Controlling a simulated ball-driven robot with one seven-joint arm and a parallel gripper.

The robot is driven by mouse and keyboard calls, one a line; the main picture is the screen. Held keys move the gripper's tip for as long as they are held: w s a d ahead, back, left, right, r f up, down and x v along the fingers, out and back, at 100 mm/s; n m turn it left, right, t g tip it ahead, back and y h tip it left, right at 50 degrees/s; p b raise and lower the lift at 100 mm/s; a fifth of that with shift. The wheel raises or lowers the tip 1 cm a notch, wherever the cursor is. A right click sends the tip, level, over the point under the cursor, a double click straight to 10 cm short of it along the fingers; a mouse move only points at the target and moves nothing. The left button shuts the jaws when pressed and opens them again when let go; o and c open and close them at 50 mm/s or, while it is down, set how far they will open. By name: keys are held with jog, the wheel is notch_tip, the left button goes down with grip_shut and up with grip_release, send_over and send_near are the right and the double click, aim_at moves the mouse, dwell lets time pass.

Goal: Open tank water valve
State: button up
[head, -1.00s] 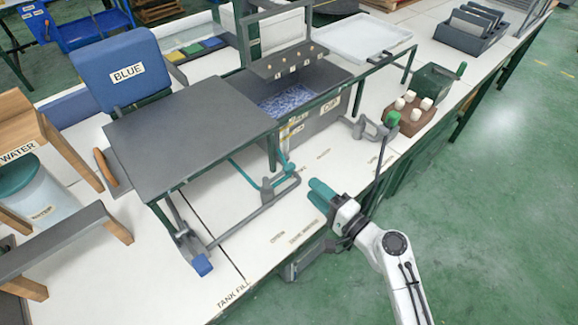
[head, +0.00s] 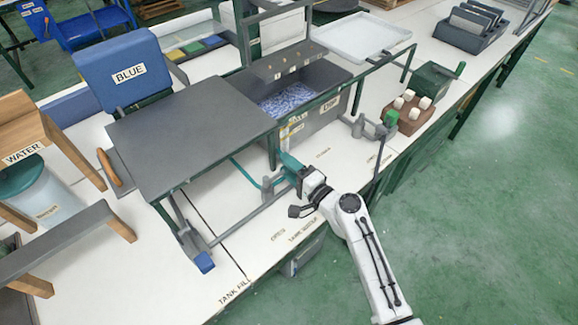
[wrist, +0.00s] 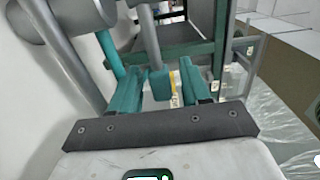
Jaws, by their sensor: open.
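A grey valve body (head: 267,190) with a thin teal lever (head: 243,173) stands on the white table beside the dark raised platform. My gripper (head: 287,163) is right next to it, reaching in from the right, and partly covers the valve area. In the wrist view, my gripper (wrist: 161,92) is open with its teal fingers apart. A teal block (wrist: 160,82) shows between or just beyond the fingers; I cannot tell whether they touch it. A teal bar (wrist: 108,52) and grey pipes (wrist: 66,50) lie at upper left.
A blue-ended lever (head: 203,262) sits near the TANK FILL label (head: 235,292). The grey bin (head: 325,118) and platform (head: 185,125) are behind. The WATER tank (head: 55,205) is far left.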

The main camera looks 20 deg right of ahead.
grip_shut()
dwell(0.3)
jog(key=shift+s, duration=0.1)
jog(key=m+h+p, duration=0.1)
jog(key=s+m+h+p, duration=0.1)
jog(key=h, duration=0.1)
jog(key=s+m+h+p, duration=0.1)
jog(key=h, duration=0.1)
jog(key=shift+s+d+r+t, duration=0.1)
jog(key=shift+r+t, duration=0.1)
jog(key=shift+t, duration=0.2)
jog(key=m+h+p, duration=0.1)
jog(key=s+m+h+p, duration=0.1)
jog(key=shift+h, duration=0.4)
jog(key=shift+s+f+m+h+p, duration=0.2)
jog(key=shift+s+m+h+p, duration=0.1)
jog(key=shift+m+h+p, duration=0.4)
